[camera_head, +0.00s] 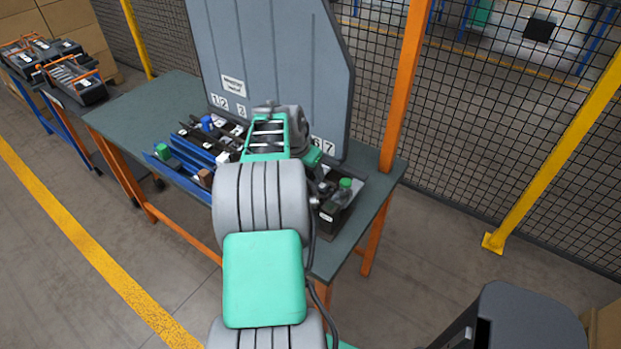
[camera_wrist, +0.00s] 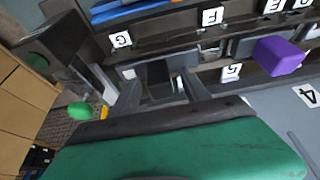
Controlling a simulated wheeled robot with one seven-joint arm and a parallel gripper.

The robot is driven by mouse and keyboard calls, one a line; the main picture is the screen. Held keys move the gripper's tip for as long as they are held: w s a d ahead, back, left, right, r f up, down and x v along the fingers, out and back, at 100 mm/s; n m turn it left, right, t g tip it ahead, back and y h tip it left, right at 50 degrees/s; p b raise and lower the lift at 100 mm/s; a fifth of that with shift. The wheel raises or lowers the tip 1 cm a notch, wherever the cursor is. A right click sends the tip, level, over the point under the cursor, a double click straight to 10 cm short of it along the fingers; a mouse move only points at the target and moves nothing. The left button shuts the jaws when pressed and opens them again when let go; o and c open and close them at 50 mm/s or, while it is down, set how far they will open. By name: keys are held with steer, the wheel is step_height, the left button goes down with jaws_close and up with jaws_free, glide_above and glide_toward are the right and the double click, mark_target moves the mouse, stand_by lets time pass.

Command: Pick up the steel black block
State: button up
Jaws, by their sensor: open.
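A dark block-like shape (camera_wrist: 158,74) sits in a grey compartment in the wrist view, between labels G and 5. It looks like the steel black block, but its edges blend with the dark compartment. My gripper (camera_wrist: 142,78) is open, with one finger on each side of that compartment. I cannot tell whether the fingertips touch anything. In the head view my arm covers the gripper and this part of the bins, so the block does not show there.
A purple block (camera_wrist: 279,56) lies right of the gripper. A green piece (camera_wrist: 81,111) is at the left, also by a black bin in the head view (camera_head: 345,183). A tall grey panel (camera_head: 275,50) stands behind the bins on the table (camera_head: 150,100). Mesh fencing is beyond.

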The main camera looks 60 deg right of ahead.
steer(key=shift+c, duration=0.5)
jaws_close()
stand_by(0.3)
